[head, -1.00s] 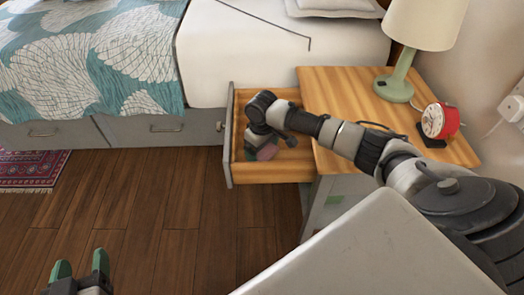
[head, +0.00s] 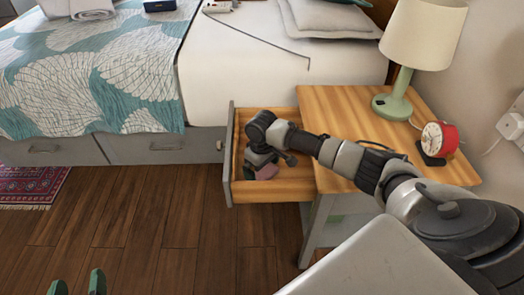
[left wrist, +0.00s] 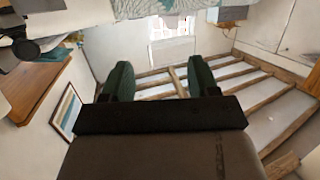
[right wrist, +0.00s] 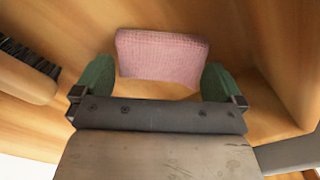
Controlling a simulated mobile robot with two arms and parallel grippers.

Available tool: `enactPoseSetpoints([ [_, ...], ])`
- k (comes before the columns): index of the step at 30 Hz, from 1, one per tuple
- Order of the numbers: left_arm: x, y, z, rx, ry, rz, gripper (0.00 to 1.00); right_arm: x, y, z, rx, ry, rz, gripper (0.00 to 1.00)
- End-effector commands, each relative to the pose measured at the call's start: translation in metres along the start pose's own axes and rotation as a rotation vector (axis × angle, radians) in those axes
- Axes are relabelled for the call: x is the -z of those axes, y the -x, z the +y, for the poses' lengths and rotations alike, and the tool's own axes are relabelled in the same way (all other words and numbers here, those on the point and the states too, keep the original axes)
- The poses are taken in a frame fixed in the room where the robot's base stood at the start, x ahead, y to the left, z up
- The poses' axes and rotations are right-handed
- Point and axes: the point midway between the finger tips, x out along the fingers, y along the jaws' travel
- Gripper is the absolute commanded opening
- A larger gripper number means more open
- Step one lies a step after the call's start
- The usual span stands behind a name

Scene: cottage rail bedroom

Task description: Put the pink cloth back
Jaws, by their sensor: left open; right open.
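The pink cloth (right wrist: 160,57) lies in the open wooden drawer (head: 285,190) of the nightstand.
A dark-bristled wooden brush (right wrist: 28,75) lies in the drawer left of the cloth. The nightstand top (head: 340,95) holds a lamp (head: 395,95) and a red alarm clock (head: 439,140). The bed (head: 225,75) stands behind the drawer.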

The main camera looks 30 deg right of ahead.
Motion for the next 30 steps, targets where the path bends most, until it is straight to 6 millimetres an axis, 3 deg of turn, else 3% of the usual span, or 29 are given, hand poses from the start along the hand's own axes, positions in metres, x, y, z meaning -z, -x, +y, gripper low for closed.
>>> enactPoseSetpoints([
  [8,-0.034,0.016,-0.007,0.017,0.0,-0.287,0.6,0.001,0.036,0.0,0.0,0.0,0.003,1.0],
  [18,-0.075,0.054,-0.014,0.04,0.005,-0.658,0.6,0.001,0.08,0.0,0.001,0.0,0.002,1.0],
  [30,-0.099,0.093,-0.019,0.056,0.014,-0.932,0.6,0.001,0.113,0.0,0.0,0.0,0.001,1.0],
])
